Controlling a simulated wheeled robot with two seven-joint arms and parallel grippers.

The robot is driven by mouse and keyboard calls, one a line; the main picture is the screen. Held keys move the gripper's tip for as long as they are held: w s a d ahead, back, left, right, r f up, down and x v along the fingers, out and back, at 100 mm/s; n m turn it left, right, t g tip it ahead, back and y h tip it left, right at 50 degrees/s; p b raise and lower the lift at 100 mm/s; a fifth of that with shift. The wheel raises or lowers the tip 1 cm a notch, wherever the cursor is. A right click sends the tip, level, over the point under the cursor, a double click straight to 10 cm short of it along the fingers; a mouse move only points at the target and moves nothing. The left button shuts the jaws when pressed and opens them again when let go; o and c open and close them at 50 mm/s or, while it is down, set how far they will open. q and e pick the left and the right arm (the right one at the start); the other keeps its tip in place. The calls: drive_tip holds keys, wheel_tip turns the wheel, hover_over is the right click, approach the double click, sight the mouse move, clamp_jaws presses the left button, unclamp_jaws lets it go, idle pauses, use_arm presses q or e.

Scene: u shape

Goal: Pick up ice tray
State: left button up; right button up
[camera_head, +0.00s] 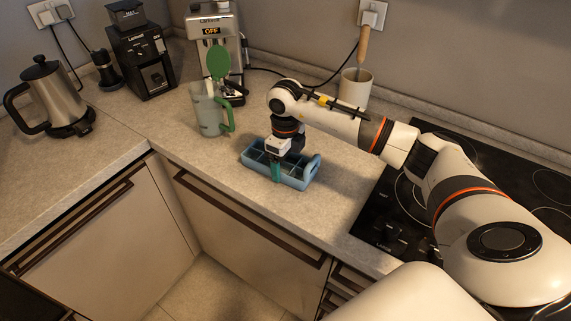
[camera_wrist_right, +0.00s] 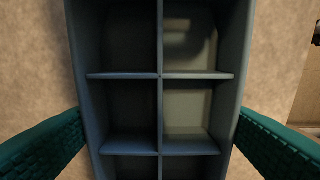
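The ice tray (camera_head: 299,179) is blue, with square compartments and a raised handle at its right end. It lies flat on the counter. My right gripper (camera_head: 275,168) points down over it, with one teal finger in front of the tray's near side. In the right wrist view the tray (camera_wrist_right: 160,110) fills the middle, and the gripper (camera_wrist_right: 160,125) has its two fingers apart, one beside each long wall. The fingertips are very close to the walls; I cannot tell whether they touch. My left gripper is not in view.
A clear jug (camera_head: 209,112) with a green handle and lid stands behind the tray to the left. The black cooktop (camera_head: 393,218) is at right. A coffee machine (camera_head: 222,30), grinder (camera_head: 144,62) and kettle (camera_head: 55,92) stand farther left.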

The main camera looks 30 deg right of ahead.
sight(285, 169)
drive_tip(key=c, duration=0.4)
drive_tip(key=shift+r, duration=0.15)
drive_tip(key=shift+c, duration=0.2)
wheel_tip(285, 169, up, 10)
drive_tip(key=b, duration=0.1)
drive_tip(key=shift+b, duration=0.4)
